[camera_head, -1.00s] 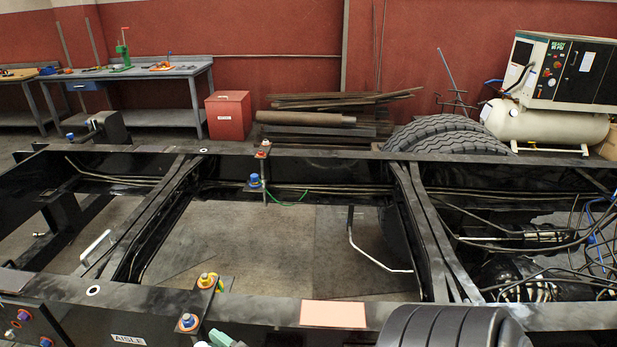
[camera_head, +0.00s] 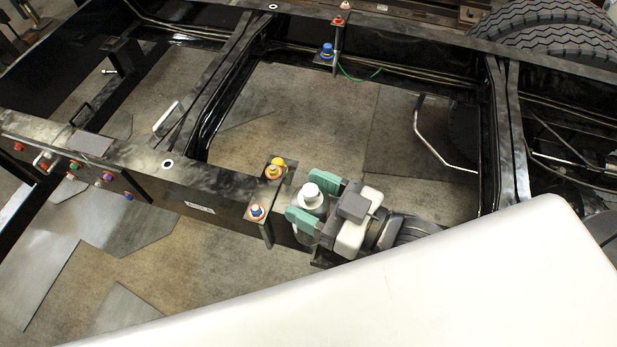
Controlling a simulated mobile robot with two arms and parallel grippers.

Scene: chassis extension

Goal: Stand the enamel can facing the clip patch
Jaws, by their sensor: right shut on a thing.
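A small white can (camera_head: 311,203) with a round white cap is in my right gripper (camera_head: 302,194). The two teal fingers are on either side of the can. The gripper is shut on it, by the near rail of the black frame. The can looks roughly upright; its lower part is partly hidden by a finger. A flat grey patch (camera_head: 91,143) lies on the near rail at the left. I cannot tell whether this is the clip patch. The pink patch seen earlier on this rail is not visible now. My left gripper is not in view.
A blue fitting (camera_head: 327,51) stands at the far rail. Tyres (camera_head: 548,38) are at the back right. My white arm covers the lower right.

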